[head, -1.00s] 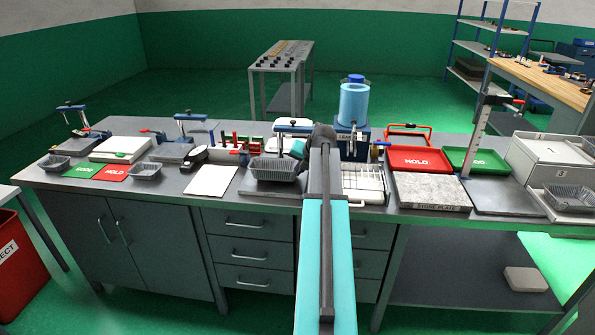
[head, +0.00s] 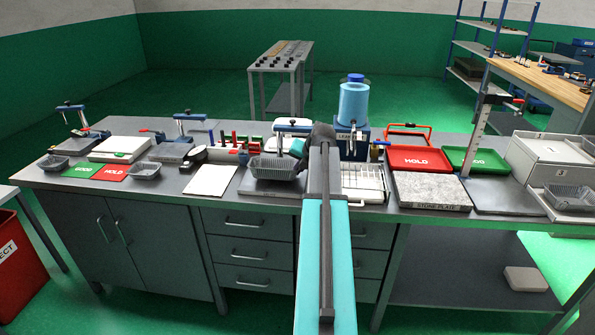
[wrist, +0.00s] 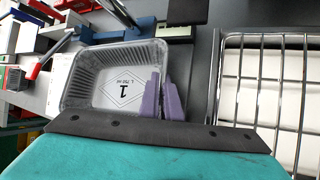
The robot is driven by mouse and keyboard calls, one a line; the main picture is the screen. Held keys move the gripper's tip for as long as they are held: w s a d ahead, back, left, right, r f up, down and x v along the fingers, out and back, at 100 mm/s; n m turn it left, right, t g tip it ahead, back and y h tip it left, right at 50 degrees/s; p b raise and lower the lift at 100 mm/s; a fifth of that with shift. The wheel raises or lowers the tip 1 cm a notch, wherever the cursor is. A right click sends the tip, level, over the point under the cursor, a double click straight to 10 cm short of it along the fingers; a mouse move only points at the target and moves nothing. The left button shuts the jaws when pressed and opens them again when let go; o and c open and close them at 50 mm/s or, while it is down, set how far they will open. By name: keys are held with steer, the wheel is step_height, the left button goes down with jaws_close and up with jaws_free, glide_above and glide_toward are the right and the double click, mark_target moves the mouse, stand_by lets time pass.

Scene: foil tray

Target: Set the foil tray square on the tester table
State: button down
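The foil tray (head: 271,170), silver with ribbed walls, is over the dark plate of the tester table (head: 270,193) in the head view. I cannot tell whether its base touches the plate. In the wrist view the tray (wrist: 112,88) shows its open top and a "1" printed on its floor. My gripper (wrist: 162,98) has its two purple fingers close together at the tray's right wall, one inside and one outside, pinching it. In the head view my arm hides the fingers.
A wire rack (head: 362,186) stands close on the right, also beside the fingers in the wrist view (wrist: 268,85). A clamp stand (head: 293,127) is behind the tray. A white sheet (head: 212,181) lies left. The blue leak tester (head: 354,103) stands behind my arm.

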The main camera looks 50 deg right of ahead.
steer(key=shift+w, duration=0.1)
stand_by(0.6)
steer(key=c, duration=1.9)
jaws_free()
steer(key=b+v, duration=0.1)
steer(key=v, duration=1.2)
steer(key=shift+s+r+b, duration=0.25)
steer(key=shift+s+b, duration=0.05)
steer(key=shift+b, duration=0.1)
steer(key=shift+s, duration=0.1)
